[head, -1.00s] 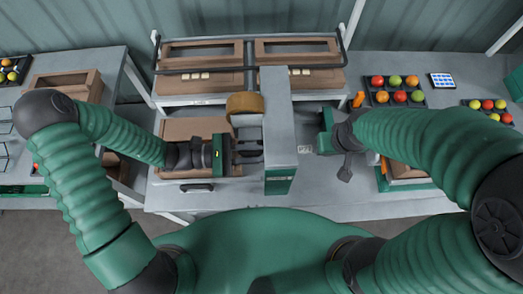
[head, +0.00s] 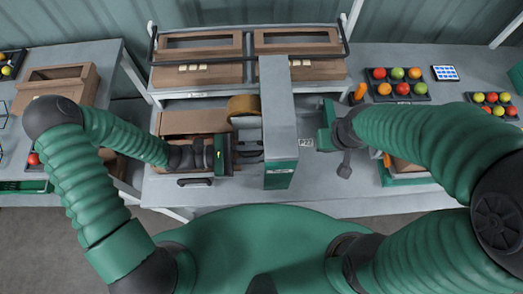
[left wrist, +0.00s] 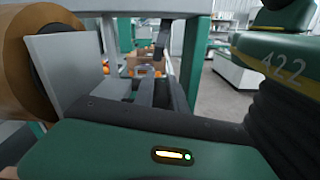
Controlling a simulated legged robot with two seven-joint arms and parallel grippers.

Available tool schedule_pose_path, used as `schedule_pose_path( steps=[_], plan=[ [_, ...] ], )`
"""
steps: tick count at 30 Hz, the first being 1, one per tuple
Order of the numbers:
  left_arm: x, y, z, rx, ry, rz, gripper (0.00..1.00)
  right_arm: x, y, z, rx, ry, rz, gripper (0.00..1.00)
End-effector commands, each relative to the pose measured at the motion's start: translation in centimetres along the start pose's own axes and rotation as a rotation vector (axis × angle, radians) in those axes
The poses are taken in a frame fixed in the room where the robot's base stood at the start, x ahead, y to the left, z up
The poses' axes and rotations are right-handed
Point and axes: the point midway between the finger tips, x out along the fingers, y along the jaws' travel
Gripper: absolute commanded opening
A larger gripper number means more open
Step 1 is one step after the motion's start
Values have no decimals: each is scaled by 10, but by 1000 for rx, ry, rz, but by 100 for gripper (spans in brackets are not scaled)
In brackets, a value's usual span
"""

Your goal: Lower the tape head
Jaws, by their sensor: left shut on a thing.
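The tape head has a brown tape roll (head: 243,105) and a grey body, beside the left face of a tall grey column (head: 278,110) with a green lower front. My left gripper (head: 240,156) is at the near side of the head, left of the column, shut on a part of it; the held part is mostly hidden. In the left wrist view the roll (left wrist: 28,60) and a grey plate (left wrist: 68,70) are close at left, and dark fingers (left wrist: 152,95) reach forward. My right gripper (head: 318,133) is right of the column, apart from it; its fingers are unclear.
An open brown carton (head: 185,122) lies under and left of the head. A rack with brown boxes (head: 200,45) stands behind.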

Motion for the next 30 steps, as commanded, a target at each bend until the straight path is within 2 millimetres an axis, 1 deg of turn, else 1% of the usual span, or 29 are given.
schedule_pose_path(
  steps=[1, 2, 3, 7, 8, 20, 23, 26, 29, 30],
  plan=[
    [-2, -1, -6, -4, 18, 0, 0, 1, 0, 0, 0, 0, 0, 0],
    [-2, -1, -7, -4, 19, 0, 0, 1, 0, 0, 0, 0, 0, 0],
    [-2, -1, -7, -5, 19, 0, 19, 1, 0, 0, 0, 0, 0, 0],
    [-2, -1, -6, -4, 16, 0, 36, 1, 0, 0, 0, 0, 0, 0],
    [-2, -1, -6, -4, 15, 0, 38, 1, 0, 0, 0, 0, 0, 0],
    [-1, -2, -3, -3, 10, -1, 38, 1, 0, 0, 0, 0, 0, 0],
    [-5, -1, -4, -2, 11, 0, 38, 2, 0, 0, 0, 0, 0, 0],
    [-19, -1, -5, -1, 11, 2, 38, 5, 0, 1, 0, 0, 0, 0],
    [-45, 0, -6, 0, 14, 5, 38, 9, 0, 2, 0, 0, 0, 0],
    [-56, 0, -6, -1, 14, 4, 38, 11, 0, 2, 0, 0, 0, 0]
  ],
)
